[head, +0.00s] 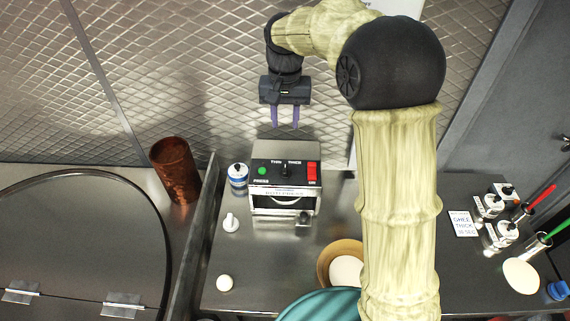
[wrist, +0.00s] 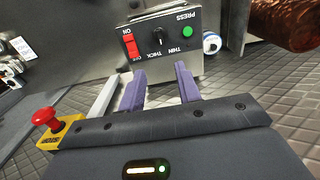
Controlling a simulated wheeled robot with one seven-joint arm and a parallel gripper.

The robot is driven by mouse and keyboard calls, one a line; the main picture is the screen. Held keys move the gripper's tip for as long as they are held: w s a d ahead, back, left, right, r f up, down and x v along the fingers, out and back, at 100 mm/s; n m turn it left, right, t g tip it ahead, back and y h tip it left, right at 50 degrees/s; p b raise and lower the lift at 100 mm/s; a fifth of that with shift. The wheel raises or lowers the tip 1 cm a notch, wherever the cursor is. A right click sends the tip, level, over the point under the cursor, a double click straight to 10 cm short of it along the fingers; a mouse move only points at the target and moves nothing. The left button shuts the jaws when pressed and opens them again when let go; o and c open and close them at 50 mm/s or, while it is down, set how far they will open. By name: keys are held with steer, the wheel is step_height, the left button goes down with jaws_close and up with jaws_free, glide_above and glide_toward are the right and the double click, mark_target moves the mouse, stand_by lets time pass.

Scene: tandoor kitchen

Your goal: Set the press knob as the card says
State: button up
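The steel press (head: 285,203) stands on the counter at the back. Its black panel carries a small black knob (head: 285,170) between the THIN and THICK labels; it also shows in the wrist view (wrist: 158,36), where the panel appears upside down. I cannot tell surely which label the knob points to. A green button (head: 262,171) and a red ON switch (head: 312,173) flank it. The white card (head: 463,223) at the right reads GHEE, THICK, 30 SEC. My gripper (head: 284,127) is open and empty, above the panel and apart from the knob; its purple fingers (wrist: 160,85) are spread.
A white-and-blue jar (head: 238,178) and a copper tumbler (head: 174,172) stand left of the press. A brown bowl (head: 334,262) is in front, partly behind my arm. Bottles and ladles crowd the right. In the wrist view a red button (wrist: 44,116) on yellow shows at the left.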

mark_target(285, 168)
step_height(285, 168, down, 17)
steer(key=p, duration=0.4)
steer(key=shift+f, duration=0.1)
jaws_close()
